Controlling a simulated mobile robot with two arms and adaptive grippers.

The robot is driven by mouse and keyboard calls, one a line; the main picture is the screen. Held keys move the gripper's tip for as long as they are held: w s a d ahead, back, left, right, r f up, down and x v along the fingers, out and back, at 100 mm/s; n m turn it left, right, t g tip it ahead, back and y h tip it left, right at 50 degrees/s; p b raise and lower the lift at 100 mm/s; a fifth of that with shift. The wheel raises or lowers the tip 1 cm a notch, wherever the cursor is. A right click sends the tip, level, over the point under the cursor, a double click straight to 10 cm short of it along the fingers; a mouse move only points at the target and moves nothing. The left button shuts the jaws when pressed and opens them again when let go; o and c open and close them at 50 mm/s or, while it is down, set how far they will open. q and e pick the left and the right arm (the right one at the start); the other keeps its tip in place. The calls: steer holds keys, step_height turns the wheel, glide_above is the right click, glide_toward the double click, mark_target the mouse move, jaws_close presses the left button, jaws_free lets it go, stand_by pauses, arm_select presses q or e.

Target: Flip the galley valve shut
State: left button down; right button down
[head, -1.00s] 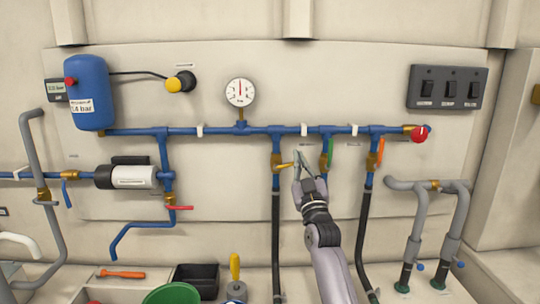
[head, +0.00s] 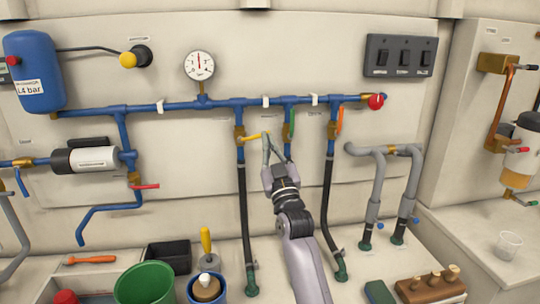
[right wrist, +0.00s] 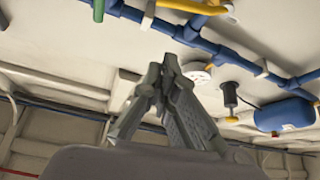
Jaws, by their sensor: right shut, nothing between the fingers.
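Three lever valves hang on branches of the blue pipe in the head view. The left one has a yellow lever (head: 254,135) pointing sideways to the right, across its pipe. The green lever (head: 291,122) and the orange lever (head: 339,120) stand upright along their pipes. The labels are too small to read, so I cannot tell which is the galley valve. My right gripper (head: 270,149) is shut and empty, close to the yellow lever's free end; contact is unclear. In the right wrist view the yellow lever (right wrist: 190,6) is beyond the fingers. My left gripper is not in view.
A gauge (head: 199,65) and a blue tank (head: 34,72) are on the panel. A red knob (head: 375,101) ends the pipe at right. Black hoses drop below the valves. A green bucket (head: 145,268) and a black bin (head: 168,256) stand low at left.

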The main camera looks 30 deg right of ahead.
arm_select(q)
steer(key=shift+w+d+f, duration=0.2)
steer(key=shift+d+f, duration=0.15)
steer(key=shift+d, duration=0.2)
arm_select(e)
steer(key=v, duration=0.2)
steer(key=shift+s+a, duration=0.2)
steer(key=shift+s, duration=0.15)
steer(key=shift+w+d, duration=0.1)
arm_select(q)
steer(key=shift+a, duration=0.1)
